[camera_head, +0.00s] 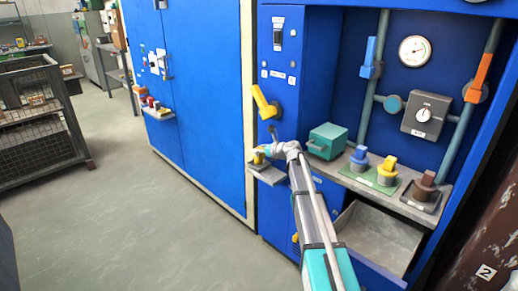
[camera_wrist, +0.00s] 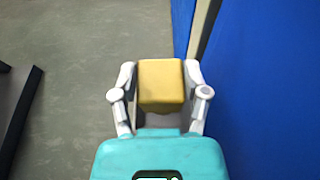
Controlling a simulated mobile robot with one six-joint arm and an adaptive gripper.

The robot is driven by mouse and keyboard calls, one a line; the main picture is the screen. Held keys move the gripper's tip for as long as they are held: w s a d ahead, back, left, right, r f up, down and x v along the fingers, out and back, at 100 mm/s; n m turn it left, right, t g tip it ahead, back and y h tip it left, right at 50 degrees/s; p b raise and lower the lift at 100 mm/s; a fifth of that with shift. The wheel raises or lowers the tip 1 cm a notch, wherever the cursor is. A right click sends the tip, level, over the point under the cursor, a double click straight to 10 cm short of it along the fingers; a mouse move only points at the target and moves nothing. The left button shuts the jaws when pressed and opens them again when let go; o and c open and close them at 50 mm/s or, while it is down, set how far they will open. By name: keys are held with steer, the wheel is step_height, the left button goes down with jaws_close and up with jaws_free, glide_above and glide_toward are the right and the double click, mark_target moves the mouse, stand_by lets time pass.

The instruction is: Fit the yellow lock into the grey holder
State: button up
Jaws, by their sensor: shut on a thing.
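My gripper (camera_head: 262,152) is at the small grey ledge on the blue cabinet front in the head view. In the wrist view, my gripper (camera_wrist: 160,85) is shut on the yellow lock (camera_wrist: 161,84), a blocky piece between the two pale fingers. In the head view the yellow lock (camera_head: 257,158) shows only as a small patch at the fingertips, just above the ledge (camera_head: 270,176). I cannot tell whether it touches the ledge. I cannot clearly pick out the grey holder; a grey surface shows behind the lock in the wrist view.
A yellow lever (camera_head: 263,103) juts from the cabinet above my gripper. A teal box (camera_head: 326,141) and blue, yellow and brown knobbed pieces stand on the shelf at right. Below is an open grey drawer (camera_head: 375,238). The floor at left is clear up to a wire cage (camera_head: 38,125).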

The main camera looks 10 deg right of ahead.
steer(key=shift+w+a+r+g+p, duration=0.2)
steer(key=shift+w+g+p, duration=0.1)
steer(key=shift+g+p, duration=0.15)
steer(key=shift+f+b, duration=0.85)
steer(key=shift+f, duration=0.15)
steer(key=shift+f+b, duration=0.35)
steer(key=o, duration=1.2)
steer(key=shift+r, duration=0.1)
steer(key=shift+r, duration=0.1)
steer(key=shift+s+r+p, duration=0.15)
steer(key=shift+r+p, duration=0.2)
steer(key=shift+p, duration=0.2)
steer(key=p+v, duration=0.4)
steer(key=v, duration=0.7)
steer(key=shift+s+d+r, duration=0.15)
steer(key=shift+s, duration=0.2)
steer(key=shift+s+h, duration=0.1)
steer(key=shift+h, duration=0.2)
